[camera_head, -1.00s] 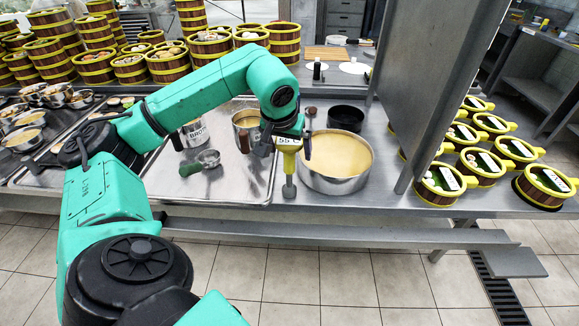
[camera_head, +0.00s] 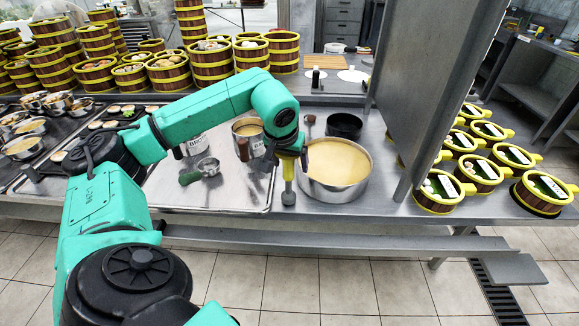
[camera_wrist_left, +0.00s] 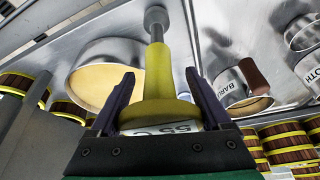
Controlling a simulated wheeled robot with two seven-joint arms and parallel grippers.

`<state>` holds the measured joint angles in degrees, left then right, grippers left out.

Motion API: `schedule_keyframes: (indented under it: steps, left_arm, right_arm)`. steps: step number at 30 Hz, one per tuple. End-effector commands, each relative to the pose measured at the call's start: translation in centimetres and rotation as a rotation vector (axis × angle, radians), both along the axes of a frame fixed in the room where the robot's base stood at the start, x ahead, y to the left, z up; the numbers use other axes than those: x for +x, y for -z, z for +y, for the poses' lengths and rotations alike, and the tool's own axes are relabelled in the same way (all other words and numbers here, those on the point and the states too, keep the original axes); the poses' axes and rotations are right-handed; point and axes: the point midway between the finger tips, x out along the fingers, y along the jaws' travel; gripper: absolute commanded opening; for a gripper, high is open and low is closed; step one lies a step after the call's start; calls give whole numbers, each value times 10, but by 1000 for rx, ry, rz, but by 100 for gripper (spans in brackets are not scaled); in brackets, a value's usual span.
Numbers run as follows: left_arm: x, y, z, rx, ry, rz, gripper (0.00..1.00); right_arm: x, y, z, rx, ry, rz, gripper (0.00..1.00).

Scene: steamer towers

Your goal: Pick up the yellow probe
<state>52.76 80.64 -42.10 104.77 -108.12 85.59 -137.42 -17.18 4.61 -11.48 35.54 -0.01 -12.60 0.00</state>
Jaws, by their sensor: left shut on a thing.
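The yellow probe (camera_head: 289,171) stands upright, grey tip down, on the steel counter just left of the large pot of pale broth (camera_head: 337,190). I cannot tell whether its tip touches the counter. My left gripper (camera_head: 288,151) comes down from above and is shut on the probe's upper end, hiding it in the head view. In the left wrist view the probe (camera_wrist_left: 158,75) lies between the two dark fingers (camera_wrist_left: 160,100), with its wide yellow collar and a white label marked "55" close to the palm. My right gripper is not in view.
A metal cup with a brown handle (camera_head: 244,151) and a small green-handled ladle (camera_head: 208,165) are to the left. A black bowl (camera_head: 344,126) is behind the pot. A grey upright panel (camera_head: 430,100) and several yellow-rimmed steamers (camera_head: 544,190) are to the right.

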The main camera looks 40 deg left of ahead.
Motion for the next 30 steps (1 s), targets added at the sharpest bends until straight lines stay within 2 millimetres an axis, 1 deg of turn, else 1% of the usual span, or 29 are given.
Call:
schedule_keyframes:
  steps: [2, 5, 8, 9, 12, 15, 17, 18, 20, 22, 30]
  left_arm:
    - [1, -10, 0, -1, 0, -6, 0]
    - [1, -32, -1, -3, 1, -9, 0]
    - [2, -67, -1, -5, 1, -10, 0]
    - [2, -84, -1, -5, 3, -12, 0]
    - [1, -125, -2, -5, 3, -10, 0]
    - [1, -158, -1, -4, 2, -8, 0]
    - [1, -173, -1, -4, 3, -7, 0]
    - [0, -182, 0, -2, 1, -5, 0]
    - [0, -191, 0, -2, 0, -4, 0]
    - [0, -195, 0, -2, 0, -2, 0]
    - [0, -195, 0, 0, 0, -1, 0]
  right_arm:
    - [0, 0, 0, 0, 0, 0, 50]
    - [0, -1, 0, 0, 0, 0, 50]
    - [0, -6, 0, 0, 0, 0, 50]
    - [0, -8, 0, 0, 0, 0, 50]
    - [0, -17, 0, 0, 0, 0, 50]
    - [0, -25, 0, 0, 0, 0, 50]
    - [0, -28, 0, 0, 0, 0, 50]
    - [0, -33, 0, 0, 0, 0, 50]
    - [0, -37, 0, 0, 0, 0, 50]
    - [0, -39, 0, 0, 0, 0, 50]
    - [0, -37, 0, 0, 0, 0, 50]
